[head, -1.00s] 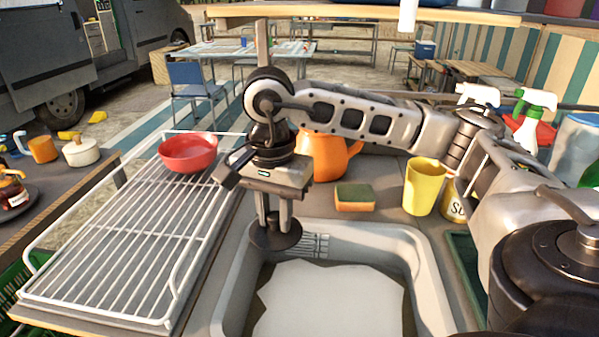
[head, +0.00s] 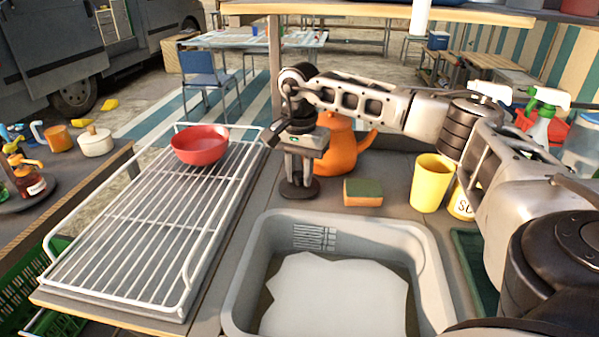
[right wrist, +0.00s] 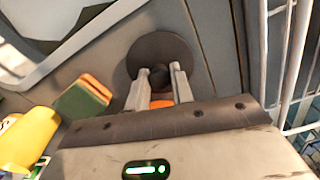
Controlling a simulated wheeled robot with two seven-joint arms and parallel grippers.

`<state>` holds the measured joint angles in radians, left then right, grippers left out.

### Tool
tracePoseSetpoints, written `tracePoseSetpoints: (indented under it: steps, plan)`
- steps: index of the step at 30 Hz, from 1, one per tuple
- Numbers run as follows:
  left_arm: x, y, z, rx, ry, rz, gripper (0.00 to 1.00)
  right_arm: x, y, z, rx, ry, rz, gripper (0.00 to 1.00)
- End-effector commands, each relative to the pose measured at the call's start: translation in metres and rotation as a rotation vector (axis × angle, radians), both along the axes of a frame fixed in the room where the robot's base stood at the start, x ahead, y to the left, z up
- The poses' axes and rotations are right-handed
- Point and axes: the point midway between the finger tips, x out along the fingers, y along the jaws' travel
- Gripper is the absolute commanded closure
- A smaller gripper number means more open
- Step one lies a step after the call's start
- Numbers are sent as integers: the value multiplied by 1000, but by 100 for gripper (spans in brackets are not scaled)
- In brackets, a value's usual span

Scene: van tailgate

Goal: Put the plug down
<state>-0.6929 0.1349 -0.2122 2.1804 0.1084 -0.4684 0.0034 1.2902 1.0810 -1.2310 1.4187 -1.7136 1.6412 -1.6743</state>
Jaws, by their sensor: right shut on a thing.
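The plug (head: 299,190) is a dark round disc with a small knob on top. My right gripper (head: 299,181) is shut on that knob and points down. The plug is at the counter behind the sink basin's back left corner, between the wire rack and the sponge. Whether it touches the counter is hard to tell. In the right wrist view the plug (right wrist: 186,49) lies flat beyond the fingertips, and both fingers of the gripper (right wrist: 160,80) close on its knob. My left gripper is not in view.
The grey sink basin (head: 236,290) holds a pale surface. A white wire rack (head: 112,243) with a red bowl (head: 200,146) stands left. An orange jug (head: 345,150) is behind my gripper. A sponge (head: 363,192) and a yellow cup (head: 430,184) stand to the right.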

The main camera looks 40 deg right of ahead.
Motion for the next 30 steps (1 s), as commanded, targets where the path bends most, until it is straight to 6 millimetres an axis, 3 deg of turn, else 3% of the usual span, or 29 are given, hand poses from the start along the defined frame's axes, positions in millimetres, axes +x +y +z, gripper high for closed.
tracePoseSetpoints:
  steps: [12, 13, 15, 23, 30]
  plan:
    - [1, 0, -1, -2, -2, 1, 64, 0, 0, -9, 0, -1, -2, 99]
    - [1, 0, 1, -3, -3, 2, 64, 0, 0, -8, 0, -2, -2, 69]
    - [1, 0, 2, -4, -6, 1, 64, 0, 0, -7, -1, -1, -2, 55]
    - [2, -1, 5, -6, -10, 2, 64, 0, 0, -6, 0, -2, -1, 55]
    - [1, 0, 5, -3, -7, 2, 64, 1, 0, 22, 0, -5, -1, 55]
